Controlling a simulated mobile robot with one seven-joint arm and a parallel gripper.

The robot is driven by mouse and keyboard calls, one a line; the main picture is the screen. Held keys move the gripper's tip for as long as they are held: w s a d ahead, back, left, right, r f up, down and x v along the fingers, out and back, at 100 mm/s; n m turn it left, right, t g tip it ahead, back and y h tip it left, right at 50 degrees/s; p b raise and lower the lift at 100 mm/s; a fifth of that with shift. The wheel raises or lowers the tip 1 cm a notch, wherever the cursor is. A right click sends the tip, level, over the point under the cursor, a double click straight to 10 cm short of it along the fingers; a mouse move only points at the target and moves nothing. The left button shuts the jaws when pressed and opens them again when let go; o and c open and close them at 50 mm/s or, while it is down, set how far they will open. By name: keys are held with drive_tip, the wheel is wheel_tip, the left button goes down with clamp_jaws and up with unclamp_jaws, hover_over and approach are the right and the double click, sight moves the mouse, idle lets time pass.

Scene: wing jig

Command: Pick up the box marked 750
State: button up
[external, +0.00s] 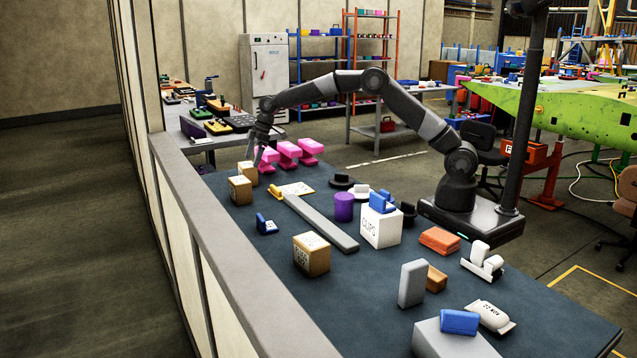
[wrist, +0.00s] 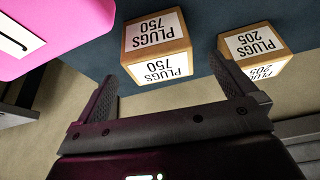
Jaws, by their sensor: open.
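The box marked 750 (wrist: 157,42) is brown with white "PLUGS 750" labels, upside down in the wrist view. It lies just beyond and between the fingertips of my open gripper (wrist: 168,74), with nothing held. A similar box marked 205 (wrist: 254,47) stands to its right, past the right finger. In the external view my gripper (external: 260,152) hangs over the far left end of the dark table. Two small brown boxes stand below it; the rear one (external: 248,173), nearer the pink parts, appears to be the 750 box, though its label is unreadable there.
Pink parts (external: 287,154) stand close beside the boxes. A low wall (external: 214,226) runs along the table's left side. A long grey bar (external: 322,222), a purple cylinder (external: 344,207) and another brown box (external: 312,254) are nearer the camera.

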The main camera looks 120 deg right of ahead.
sight(248, 174)
drive_tip(key=x, duration=0.8)
drive_tip(key=shift+s, duration=0.25)
drive_tip(key=shift+c, duration=0.6)
drive_tip(key=c, duration=1)
